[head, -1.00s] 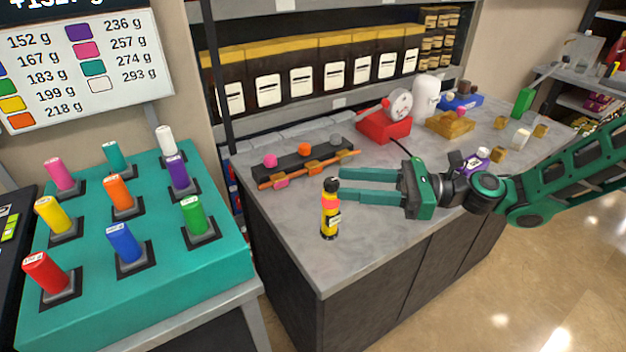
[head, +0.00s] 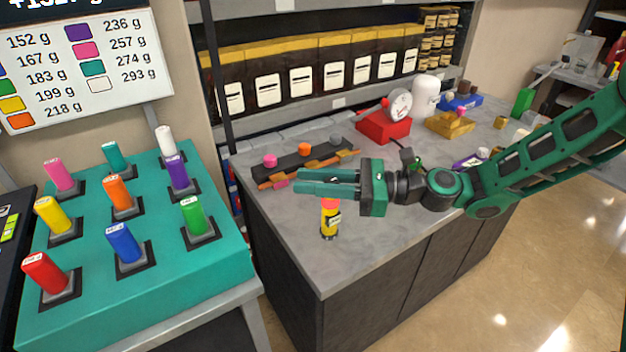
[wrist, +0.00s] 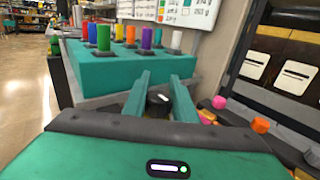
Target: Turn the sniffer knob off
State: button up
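An upright yellow and black canister (head: 330,220), which looks like the sniffer, stands near the counter's front left edge. Its label is too small to read. The fingers are open. I cannot tell whether either one touches the knob.
A dark rack (head: 305,158) with pink, orange and grey knobs and an orange pipe lies behind my gripper. A red box with a gauge (head: 384,126) stands further back. A teal stand (head: 150,275) with several coloured cylinders is at left. The counter's front left corner is clear.

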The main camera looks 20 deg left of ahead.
grip_shut()
jog(key=shift+t, duration=0.3)
jog(key=m+t, duration=0.1)
jog(key=t, duration=0.1)
jog(key=w+m+t, duration=0.1)
jog(key=m+t, duration=0.1)
jog(key=t, duration=0.1)
jog(key=m+t, duration=0.2)
jog(key=shift+w, duration=0.25)
jog(key=shift+w+d+m+t+h, duration=0.1)
jog(key=shift+w+m+t+h, duration=0.15)
jog(key=shift+m+t+h, duration=0.45)
jog(key=shift+w+d+m+t+h, duration=0.15)
jog(key=shift+m+t, duration=0.35)
jog(key=shift+t, duration=0.6)
jog(key=shift+w+m+t+h, duration=0.35)
jog(key=shift+m+t, duration=0.25)
jog(key=shift+t, duration=0.3)
